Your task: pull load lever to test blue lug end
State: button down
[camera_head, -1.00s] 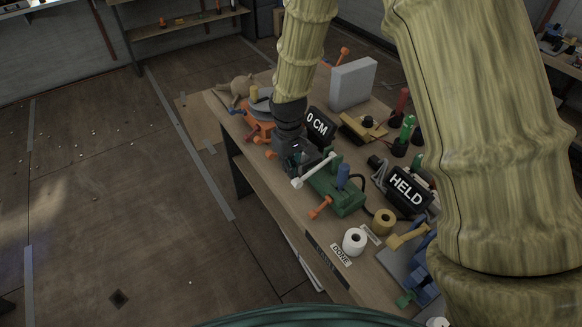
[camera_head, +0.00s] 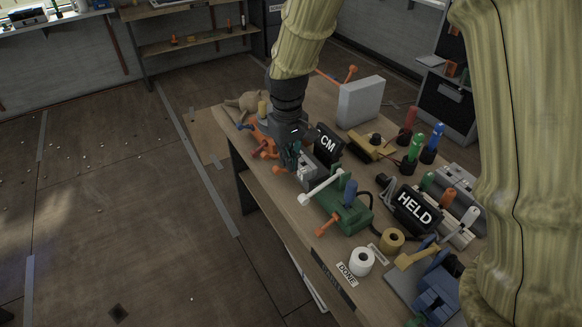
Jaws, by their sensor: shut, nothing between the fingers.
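A green test device (camera_head: 351,214) stands near the front edge of the workbench, with a blue lug end (camera_head: 350,193) upright on it. A pale lever (camera_head: 322,187) with a white knob slants along its left side. An orange lever (camera_head: 328,225) with a round knob sticks out at its front. I cannot tell which is the load lever. A black display (camera_head: 415,207) right of the device reads "HELD". My gripper (camera_head: 293,168) is shut and empty, pointing down just behind and above the pale lever, apart from its knob. My wrist and fingers partly hide the orange tools behind.
A black sign (camera_head: 328,144) ending in "CM" stands behind the device. Blue, green and red handles (camera_head: 416,146) stand at the right. Floor at left is clear.

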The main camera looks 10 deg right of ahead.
aim_at(303, 199)
jog(key=k, duration=1)
